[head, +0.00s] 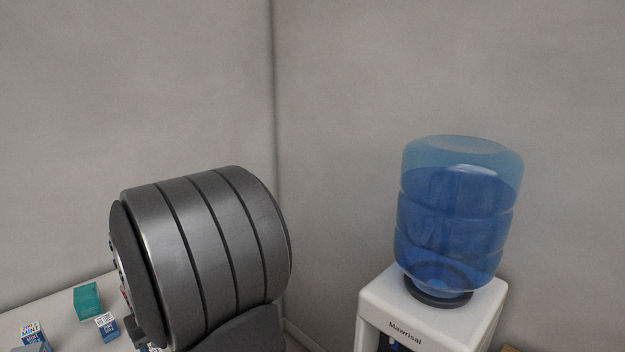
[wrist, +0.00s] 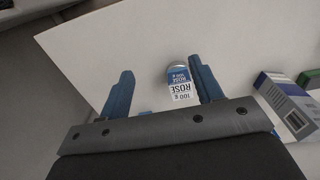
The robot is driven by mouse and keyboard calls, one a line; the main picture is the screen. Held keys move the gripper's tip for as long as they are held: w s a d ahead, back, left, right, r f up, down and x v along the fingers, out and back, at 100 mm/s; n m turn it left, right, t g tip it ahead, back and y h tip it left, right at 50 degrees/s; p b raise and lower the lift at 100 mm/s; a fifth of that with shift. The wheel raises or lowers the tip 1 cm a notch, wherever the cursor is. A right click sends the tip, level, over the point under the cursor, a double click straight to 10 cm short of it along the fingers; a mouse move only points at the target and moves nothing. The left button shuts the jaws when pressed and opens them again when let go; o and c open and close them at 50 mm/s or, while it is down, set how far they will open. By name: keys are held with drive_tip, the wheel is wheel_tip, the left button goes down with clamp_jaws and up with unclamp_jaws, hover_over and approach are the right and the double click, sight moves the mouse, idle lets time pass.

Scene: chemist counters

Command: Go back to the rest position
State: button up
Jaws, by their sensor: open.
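My gripper (wrist: 160,66) shows in the wrist view with its two blue fingers spread apart. It is open, and the space midway between the fingers shows bare white counter. A small blue and white container labelled ROSE 100 g (wrist: 181,90) appears between the fingers, close to the right one. I cannot tell its distance below the fingers or whether it touches one. In the head view my dark grey arm link fills the lower middle, and the gripper's fingers are not visible there.
The white counter (wrist: 115,50) has a blue and white box (wrist: 288,104) at right. In the head view a teal box (head: 87,300) and blue-white boxes (head: 107,327) (head: 34,337) lie at lower left. A water dispenser (head: 430,318) with a blue bottle (head: 455,220) stands right, near grey walls.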

drive_tip(key=s+a+f, duration=0.2)
drive_tip(key=a, duration=0.2)
drive_tip(key=s+a+f, duration=0.3)
drive_tip(key=a, duration=0.1)
drive_tip(key=s+a+f, duration=0.3)
drive_tip(key=shift+a, duration=0.4)
wheel_tip(320, 180, down, 2)
drive_tip(key=shift+w+f, duration=0.1)
drive_tip(key=shift+f, duration=0.65)
drive_tip(key=shift+o, duration=0.4)
